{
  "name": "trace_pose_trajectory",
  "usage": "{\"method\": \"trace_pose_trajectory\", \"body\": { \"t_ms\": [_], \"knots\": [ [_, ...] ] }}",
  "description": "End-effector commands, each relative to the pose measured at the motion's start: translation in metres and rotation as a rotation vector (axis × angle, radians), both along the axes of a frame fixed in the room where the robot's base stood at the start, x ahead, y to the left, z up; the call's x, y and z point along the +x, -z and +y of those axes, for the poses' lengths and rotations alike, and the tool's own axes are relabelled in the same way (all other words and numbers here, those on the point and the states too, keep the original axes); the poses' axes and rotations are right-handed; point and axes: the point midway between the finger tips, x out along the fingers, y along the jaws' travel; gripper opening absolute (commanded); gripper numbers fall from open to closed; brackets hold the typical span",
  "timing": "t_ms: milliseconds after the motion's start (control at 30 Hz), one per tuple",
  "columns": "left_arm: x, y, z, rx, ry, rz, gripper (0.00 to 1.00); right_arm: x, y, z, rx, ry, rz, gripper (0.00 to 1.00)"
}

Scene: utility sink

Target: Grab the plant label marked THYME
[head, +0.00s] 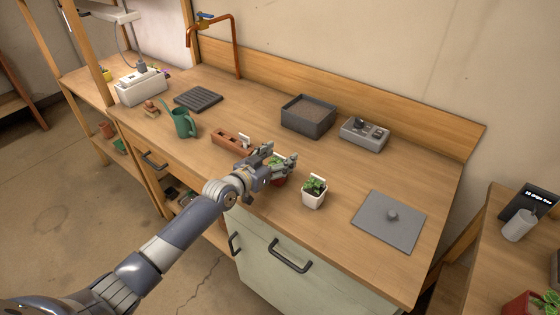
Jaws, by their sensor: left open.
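My left gripper (283,170) is open over the front middle of the wooden counter, at a small potted plant. It partly hides that plant's green leaves and its reddish pot (279,182); I cannot tell whether they touch. A small white tag (245,141) stands up at the right end of a terracotta-coloured holder (228,142), behind the gripper. A white pot (314,198) with a green plant stands to the gripper's right and has a pale tag among its leaves. No lettering is readable on the tags, so I cannot tell which says THYME. My right gripper is not in view.
A dark soil tray (307,121) and a grey tray of small items (364,135) stand at the back. A green watering can (182,122) stands left. The counter's front edge runs below the gripper.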

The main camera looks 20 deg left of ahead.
Motion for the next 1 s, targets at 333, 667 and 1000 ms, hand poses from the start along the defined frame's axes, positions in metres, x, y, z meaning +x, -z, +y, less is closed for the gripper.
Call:
{"method": "trace_pose_trajectory", "body": {
  "t_ms": [333, 667, 1000],
  "knots": [
    [0.0068, 0.0021, -0.0028, 0.001, 0.0, 0.001, 0.63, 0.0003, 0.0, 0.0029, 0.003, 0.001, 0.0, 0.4],
    [0.0065, 0.0022, -0.0026, 0.001, 0.0, 0.001, 0.28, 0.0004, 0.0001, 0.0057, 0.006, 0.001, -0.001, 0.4],
    [0.0067, -0.007, -0.0033, -0.001, 0.001, -0.002, 0.28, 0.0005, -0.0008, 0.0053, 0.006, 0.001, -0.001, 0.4]
  ]
}}
